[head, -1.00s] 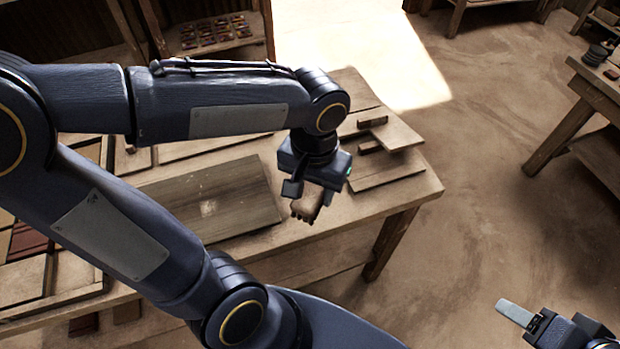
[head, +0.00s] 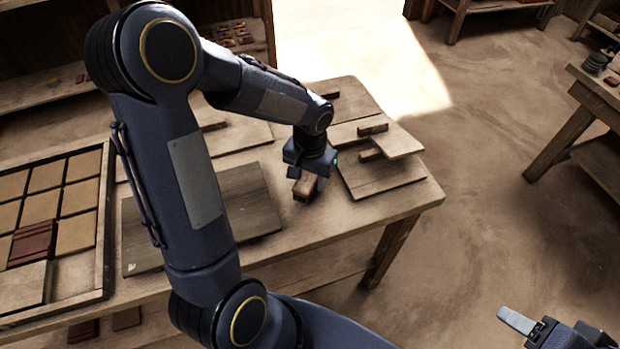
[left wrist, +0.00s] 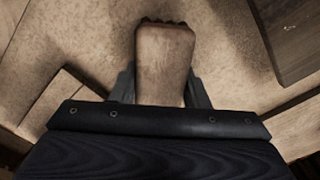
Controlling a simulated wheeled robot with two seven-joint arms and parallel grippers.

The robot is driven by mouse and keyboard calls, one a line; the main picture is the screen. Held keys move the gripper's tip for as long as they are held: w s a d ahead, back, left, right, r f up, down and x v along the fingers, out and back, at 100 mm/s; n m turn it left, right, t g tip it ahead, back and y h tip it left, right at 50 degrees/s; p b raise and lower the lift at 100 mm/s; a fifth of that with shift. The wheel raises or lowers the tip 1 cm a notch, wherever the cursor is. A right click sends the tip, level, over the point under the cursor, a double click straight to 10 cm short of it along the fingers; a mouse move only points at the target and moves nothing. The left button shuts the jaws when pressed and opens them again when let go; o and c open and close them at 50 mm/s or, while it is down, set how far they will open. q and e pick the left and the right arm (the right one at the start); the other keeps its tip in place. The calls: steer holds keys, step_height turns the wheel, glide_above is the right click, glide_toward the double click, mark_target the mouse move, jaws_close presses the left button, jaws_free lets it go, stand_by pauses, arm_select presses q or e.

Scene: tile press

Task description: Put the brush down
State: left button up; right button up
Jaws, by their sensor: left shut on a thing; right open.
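The brush (head: 304,188) has a pale brown wooden body with a dark edge at its far end. My left gripper (head: 312,174) is shut on the brush above the workbench, between the dark board and the lighter boards. In the left wrist view the brush (left wrist: 164,60) sits between the two fingers, over the bare tabletop. I cannot tell whether it touches the top. My right gripper (head: 528,327) is at the lower right, away from the bench, with nothing seen in it; only part of it shows.
The workbench (head: 400,208) holds a dark flat board (head: 250,204) and stacked lighter boards (head: 384,176) with small blocks. A tray (head: 104,225) of square tiles, one dark red (head: 33,244), lies at left. Another table (head: 590,88) stands at the far right.

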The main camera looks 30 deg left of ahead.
arm_select(q)
steer(key=shift+f, duration=0.25)
steer(key=shift+f, duration=0.2)
steer(key=o, duration=1)
